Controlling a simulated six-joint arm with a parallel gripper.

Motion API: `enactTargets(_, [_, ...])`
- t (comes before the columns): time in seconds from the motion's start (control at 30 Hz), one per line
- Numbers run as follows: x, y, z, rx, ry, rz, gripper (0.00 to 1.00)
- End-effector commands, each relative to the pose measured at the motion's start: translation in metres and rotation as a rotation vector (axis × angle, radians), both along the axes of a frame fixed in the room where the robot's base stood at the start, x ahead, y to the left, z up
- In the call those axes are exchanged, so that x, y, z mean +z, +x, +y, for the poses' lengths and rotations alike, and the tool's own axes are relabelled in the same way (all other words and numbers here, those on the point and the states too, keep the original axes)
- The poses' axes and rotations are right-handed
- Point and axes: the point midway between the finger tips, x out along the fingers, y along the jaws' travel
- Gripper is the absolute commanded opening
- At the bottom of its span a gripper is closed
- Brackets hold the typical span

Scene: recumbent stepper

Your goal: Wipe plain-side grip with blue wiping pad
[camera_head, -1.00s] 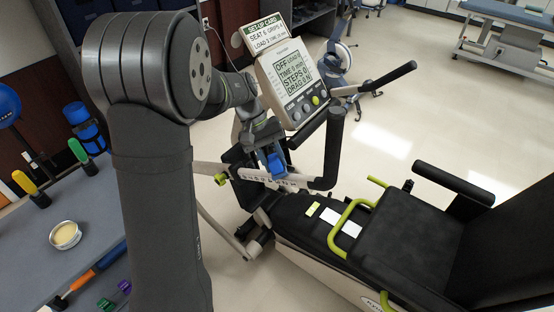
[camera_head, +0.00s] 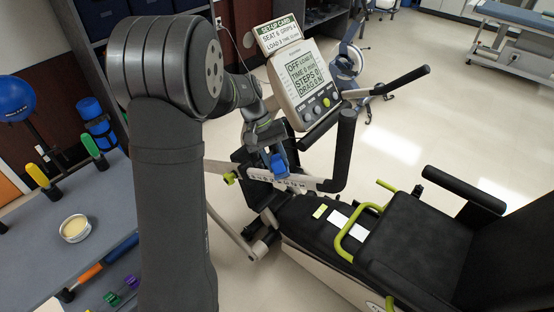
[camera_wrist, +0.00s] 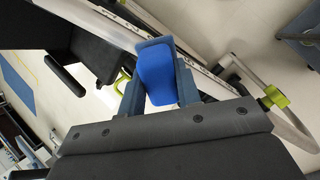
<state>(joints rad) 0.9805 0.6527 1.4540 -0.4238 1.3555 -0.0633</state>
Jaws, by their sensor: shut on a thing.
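My gripper (camera_head: 277,164) is shut on the blue wiping pad (camera_wrist: 154,75) and holds it pointing down. The pad also shows in the head view (camera_head: 278,168), by the near lever arm with printed marks (camera_head: 290,180). That lever carries an upright black grip (camera_head: 345,150), to the right of the pad and apart from it. A second black grip (camera_head: 402,79) sticks out farther back, well away from the gripper. I cannot tell which grip is the plain-side one. In the wrist view the printed bar (camera_wrist: 205,75) passes behind the pad; contact is unclear.
The console (camera_head: 308,85) with its setup card stands above and right of the gripper. The black seat (camera_head: 415,240) and a green rail (camera_head: 345,235) lie to the right. A grey table (camera_head: 40,240) with a round tin (camera_head: 75,228) and several tools is at left.

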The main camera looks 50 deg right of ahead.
Motion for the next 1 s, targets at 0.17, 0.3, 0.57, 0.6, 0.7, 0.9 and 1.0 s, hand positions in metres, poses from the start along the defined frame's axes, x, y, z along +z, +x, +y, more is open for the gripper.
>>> enactTargets(0.17, [0.003,-0.004,0.0,0.0,0.0,0.0,0.12])
enactTargets(0.3, [0.009,-0.014,0.0,-0.001,0.0,0.0,0.12])
enactTargets(0.57, [0.016,-0.026,0.0,0.001,0.0,0.001,0.12])
enactTargets(0.6, [0.016,-0.026,0.0,0.001,0.0,0.001,0.12])
enactTargets(0.7, [0.015,-0.026,0.0,0.001,0.0,0.0,0.12])
enactTargets(0.9, [0.016,-0.029,0.0,0.0,0.0,0.0,0.12])
enactTargets(1.0, [0.019,-0.035,0.0,-0.001,0.0,0.001,0.12])
